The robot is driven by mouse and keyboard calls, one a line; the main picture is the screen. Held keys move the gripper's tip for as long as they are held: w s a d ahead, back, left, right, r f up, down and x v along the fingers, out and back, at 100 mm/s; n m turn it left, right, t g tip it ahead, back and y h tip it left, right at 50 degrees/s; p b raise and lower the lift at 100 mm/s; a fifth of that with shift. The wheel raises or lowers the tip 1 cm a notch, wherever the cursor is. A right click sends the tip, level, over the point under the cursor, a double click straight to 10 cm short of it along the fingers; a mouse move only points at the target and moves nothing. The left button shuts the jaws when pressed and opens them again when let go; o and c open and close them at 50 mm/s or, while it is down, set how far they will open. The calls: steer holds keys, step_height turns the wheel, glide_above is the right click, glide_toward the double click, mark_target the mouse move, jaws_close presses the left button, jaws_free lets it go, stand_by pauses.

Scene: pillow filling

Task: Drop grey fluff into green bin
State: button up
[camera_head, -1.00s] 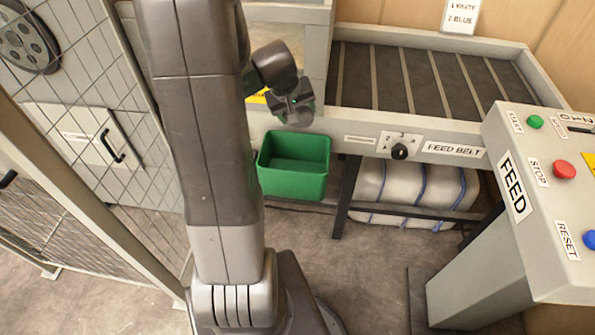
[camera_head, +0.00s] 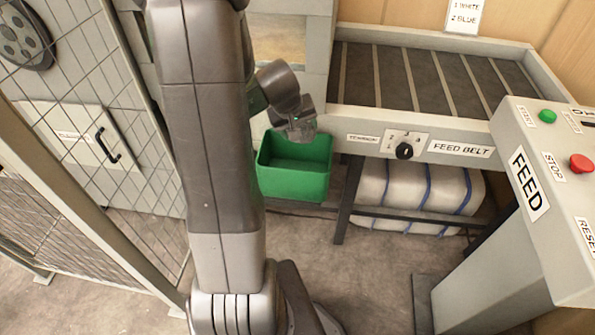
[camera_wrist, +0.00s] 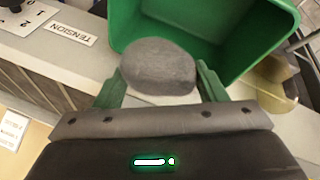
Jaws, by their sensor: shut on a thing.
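The green bin (camera_head: 293,178) hangs or stands at the front left end of the feed belt; its inside looks empty in the head view. My gripper (camera_head: 300,130) is above the bin's back right rim. In the wrist view my gripper (camera_wrist: 160,88) is shut on the grey fluff (camera_wrist: 158,64), a rounded grey lump between its two green fingers. The bin (camera_wrist: 215,30) shows right behind the fluff, its opening partly hidden by it. In the head view the fluff is hard to tell from the gripper.
The feed belt (camera_head: 430,82) lies to the right of the bin, with a tension knob (camera_head: 404,151) on its front. A control panel (camera_head: 545,200) stands at the right. Wrapped bales (camera_head: 420,190) lie under the belt. A mesh fence (camera_head: 90,120) is at the left.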

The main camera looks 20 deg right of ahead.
steer(key=o, duration=1)
steer(key=shift+o, duration=0.2)
steer(key=p+v, duration=0.2)
steer(key=v, duration=1.1)
steer(key=shift+a+r, duration=0.2)
steer(key=shift+r, duration=0.15)
steer(key=shift+s, duration=0.1)
steer(key=b+x, duration=0.2)
steer(key=x, duration=1.1)
steer(key=shift+d+f, duration=0.1)
steer(key=shift+f, duration=0.15)
steer(key=shift+d+r+p, duration=0.15)
steer(key=shift+r+p, duration=0.2)
steer(key=shift+p, duration=0.05)
steer(key=shift+r+p, duration=0.65)
steer(key=shift+r, duration=0.25)
steer(key=shift+f, duration=0.1)
